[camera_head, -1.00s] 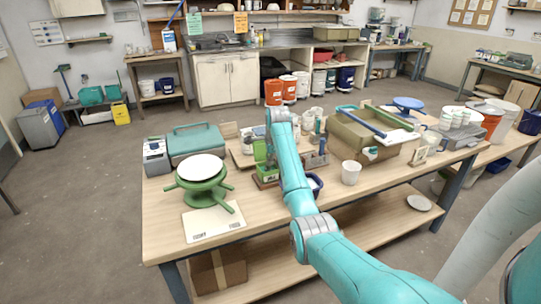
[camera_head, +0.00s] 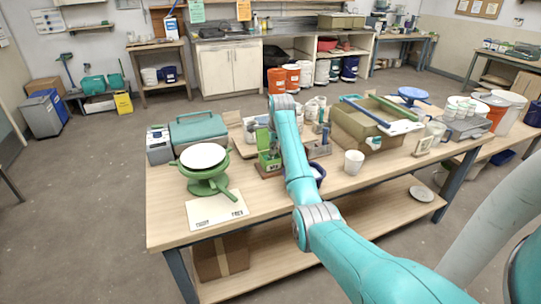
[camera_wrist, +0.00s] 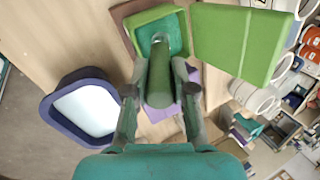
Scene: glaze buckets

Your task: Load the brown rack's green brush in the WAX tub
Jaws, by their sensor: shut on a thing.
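My gripper (camera_wrist: 158,85) is shut on the green brush (camera_wrist: 160,68), seen nearly end-on as a thick green cylinder in the wrist view. The brush's far end points into an open green tub (camera_wrist: 133,24); whether it touches the inside cannot be told. The tub's green lid (camera_wrist: 235,42) stands open at the right. In the head view the tub (camera_head: 268,166) carries a small label, too small to read surely, and my arm hides the gripper and brush. A brush rack (camera_head: 320,150) stands just right of my arm, partly hidden.
A blue-purple tub with a pale inside (camera_wrist: 52,108) stands close left of my gripper. In the head view, a white cup (camera_head: 353,163) and a large tan bin (camera_head: 355,128) stand to the right. A green turntable stand (camera_head: 205,180) is at the left.

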